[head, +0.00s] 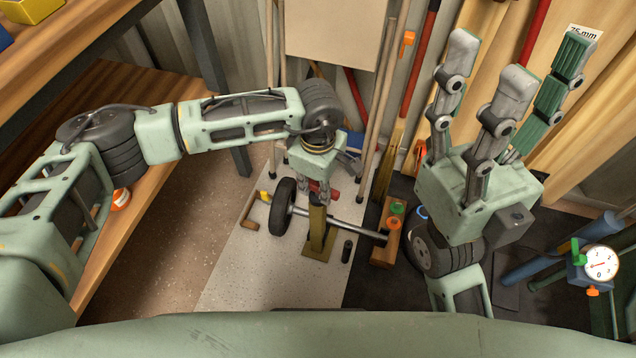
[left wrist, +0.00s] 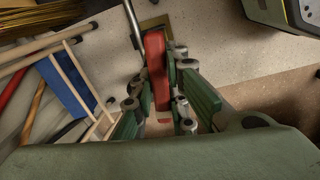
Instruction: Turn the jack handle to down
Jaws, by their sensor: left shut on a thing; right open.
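The jack (head: 317,228) is an olive post on a square base plate, standing upright on the pale floor panel. Its red handle (head: 333,191) shows only in part beside my left gripper (head: 316,187), which reaches down over the top of the post. In the left wrist view the red handle (left wrist: 156,62) is a long bar running between the green finger pads of my left gripper (left wrist: 162,100). My left gripper is shut on it. The handle's exact tilt is hard to judge. My right gripper (head: 515,75) is open and empty, raised at the right with fingers pointing up.
A grey axle (head: 345,224) with a black wheel (head: 283,206) lies across behind the jack. A wooden block (head: 385,245) with coloured rings is to its right. Long tools lean at the back wall. A gauge (head: 600,262) stands far right. A wooden shelf (head: 150,215) borders the left.

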